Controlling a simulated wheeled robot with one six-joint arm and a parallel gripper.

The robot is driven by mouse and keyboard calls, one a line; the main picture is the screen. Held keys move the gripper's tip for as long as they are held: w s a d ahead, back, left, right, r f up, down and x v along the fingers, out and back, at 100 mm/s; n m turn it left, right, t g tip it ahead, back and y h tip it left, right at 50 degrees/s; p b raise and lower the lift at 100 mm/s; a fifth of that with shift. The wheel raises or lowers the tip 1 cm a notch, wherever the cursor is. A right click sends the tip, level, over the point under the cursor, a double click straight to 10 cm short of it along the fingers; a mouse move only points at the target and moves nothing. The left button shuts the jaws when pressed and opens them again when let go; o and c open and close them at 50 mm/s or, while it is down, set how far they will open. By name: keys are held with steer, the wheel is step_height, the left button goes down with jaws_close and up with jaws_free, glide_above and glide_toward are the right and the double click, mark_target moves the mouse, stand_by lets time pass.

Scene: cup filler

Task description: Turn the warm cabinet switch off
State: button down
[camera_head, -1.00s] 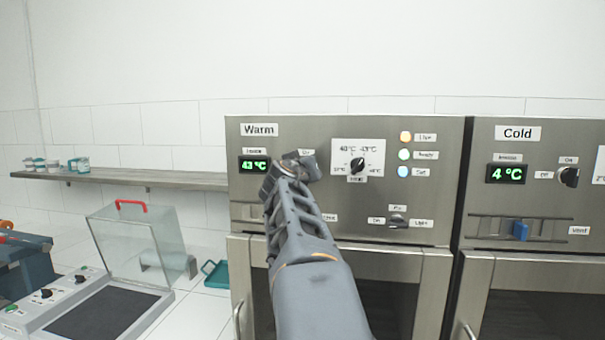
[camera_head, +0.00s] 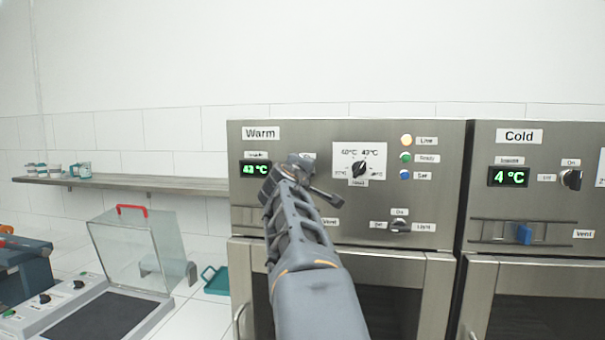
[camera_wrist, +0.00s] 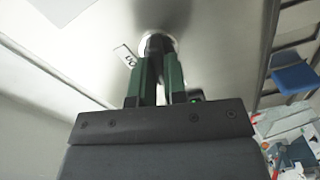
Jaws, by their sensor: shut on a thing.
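The warm cabinet (camera_head: 440,180) has a steel panel with a "Warm" sign and a lit green display (camera_head: 255,169) reading about 43 °C. My gripper (camera_head: 302,168) is at the panel just right of this display and hides the switch there in the head view. In the wrist view my gripper (camera_wrist: 156,60) has its green-sided fingers shut on the dark switch knob (camera_wrist: 156,42), with a pale round base behind it. The Line lamp (camera_head: 406,140) glows pale; the Ready lamp (camera_head: 406,157) and Set lamp (camera_head: 405,174) look darker.
A temperature dial (camera_head: 359,169) and a light switch (camera_head: 400,226) sit to the right of my gripper. The cold cabinet (camera_head: 540,205) stands further right. A shelf (camera_head: 130,184) and a clear-lidded device (camera_head: 140,250) are at the left.

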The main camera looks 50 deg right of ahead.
steer(key=shift+n, duration=1.6)
steer(key=shift+f, duration=0.1)
steer(key=c, duration=1.2)
jaws_free()
steer(key=shift+o, duration=0.2)
steer(key=b+v, duration=0.4)
steer(key=v, duration=1)
steer(key=shift+w, duration=0.1)
